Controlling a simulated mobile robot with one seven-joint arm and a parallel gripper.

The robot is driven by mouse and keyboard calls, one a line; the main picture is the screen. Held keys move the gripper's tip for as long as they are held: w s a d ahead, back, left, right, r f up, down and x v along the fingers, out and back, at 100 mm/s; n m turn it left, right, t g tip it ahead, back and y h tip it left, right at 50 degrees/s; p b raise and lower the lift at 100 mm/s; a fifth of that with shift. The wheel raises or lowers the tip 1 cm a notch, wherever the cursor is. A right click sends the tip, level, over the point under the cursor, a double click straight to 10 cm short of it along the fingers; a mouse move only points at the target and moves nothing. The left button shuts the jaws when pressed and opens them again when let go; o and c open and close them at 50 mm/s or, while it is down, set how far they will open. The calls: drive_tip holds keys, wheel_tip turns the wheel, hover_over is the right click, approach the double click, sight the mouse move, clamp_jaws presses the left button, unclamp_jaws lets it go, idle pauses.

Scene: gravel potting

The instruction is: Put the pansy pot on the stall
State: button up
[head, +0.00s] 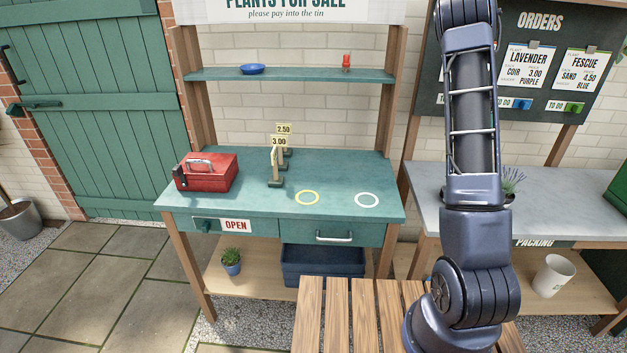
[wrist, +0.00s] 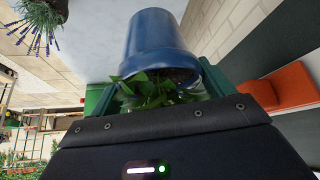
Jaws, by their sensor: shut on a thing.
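A blue pot (wrist: 155,38) with green leaves (wrist: 150,92) fills the middle of the wrist view; I see no blossoms on it. My gripper (wrist: 167,86) is shut on this pot, with a green finger on either side near its rim. In the head view my arm rises past the top edge, so gripper and held pot are out of that picture. The stall (head: 340,170) is a green table at the centre, with a yellow ring (head: 296,198) and a white ring (head: 356,200) on its top, both empty.
A red cash box (head: 206,173) and price signs (head: 278,160) stand on the stall's left half. A shelf (head: 300,74) crosses above. A lavender plant (head: 511,180) stands on the grey packing bench (head: 428,185), partly behind my arm. A slatted wooden surface (head: 337,315) lies in front.

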drive_tip(key=a+r+n+t+y, duration=0.25)
drive_tip(key=a+n, duration=0.35)
drive_tip(key=a, duration=2)
drive_tip(key=s+a+r+n+t+y, duration=0.1)
drive_tip(key=s+a+n, duration=0.25)
drive_tip(key=a, duration=0.65)
drive_tip(key=s+a+n+t+y, duration=0.1)
drive_tip(key=s+a+n+y, duration=0.3)
drive_tip(key=a, duration=0.6)
drive_tip(key=f, duration=0.6)
drive_tip(key=f+m+h, duration=0.1)
drive_tip(key=f, duration=0.6)
drive_tip(key=f+h, duration=0.1)
drive_tip(key=f, duration=0.5)
drive_tip(key=shift+s+f+m+h, duration=0.25)
drive_tip(key=shift+s, duration=0.05)
drive_tip(key=shift+f, duration=0.15)
